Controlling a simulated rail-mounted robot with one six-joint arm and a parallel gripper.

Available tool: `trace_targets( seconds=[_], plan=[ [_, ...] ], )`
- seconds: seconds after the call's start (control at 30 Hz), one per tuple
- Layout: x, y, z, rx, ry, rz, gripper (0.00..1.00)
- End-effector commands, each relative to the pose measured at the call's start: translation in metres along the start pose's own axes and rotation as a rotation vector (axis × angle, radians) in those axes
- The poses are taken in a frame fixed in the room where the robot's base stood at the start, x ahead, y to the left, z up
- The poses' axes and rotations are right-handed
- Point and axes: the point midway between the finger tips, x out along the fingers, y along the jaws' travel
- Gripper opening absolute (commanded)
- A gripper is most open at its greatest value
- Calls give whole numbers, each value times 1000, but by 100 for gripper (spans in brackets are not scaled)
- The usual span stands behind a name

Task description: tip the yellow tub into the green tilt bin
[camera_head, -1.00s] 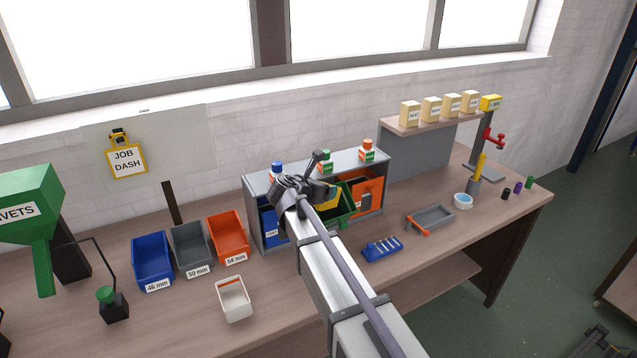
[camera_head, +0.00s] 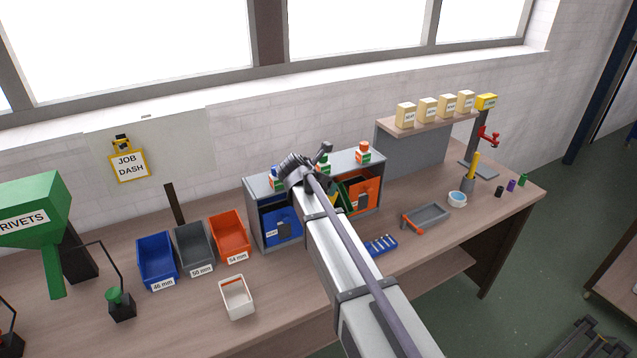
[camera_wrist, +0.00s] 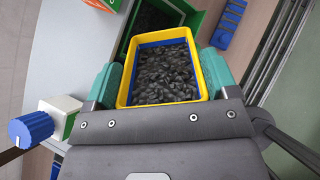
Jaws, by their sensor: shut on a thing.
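The yellow tub (camera_wrist: 204,82) is between the teal finger pads of my gripper (camera_wrist: 160,82) in the wrist view. It is filled with small dark pieces and has blue along its inner wall. My gripper is shut on it. The green tilt bin (camera_wrist: 196,20) is just beyond the tub, with dark contents partly visible inside it. In the head view the green bin (camera_head: 346,204) stands in the grey cabinet, partly behind my arm. Only a bit of yellow shows there beside my arm, and my fingertips are hidden.
Blue (camera_head: 280,224) and orange (camera_head: 366,190) bins flank the green one. Bottles stand on the grey cabinet top (camera_head: 343,160); one with a blue cap (camera_wrist: 32,130) is close to my gripper's left. A blue rack (camera_head: 382,245) lies in front.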

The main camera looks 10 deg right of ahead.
Motion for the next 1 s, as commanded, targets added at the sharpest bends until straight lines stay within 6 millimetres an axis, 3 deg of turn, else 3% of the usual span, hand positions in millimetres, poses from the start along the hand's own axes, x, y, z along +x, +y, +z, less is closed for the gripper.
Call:
trace_targets(
  seconds=[1.0],
  plan=[
    [6, 1, 39, 2, 454, -2, 52]
  ],
)
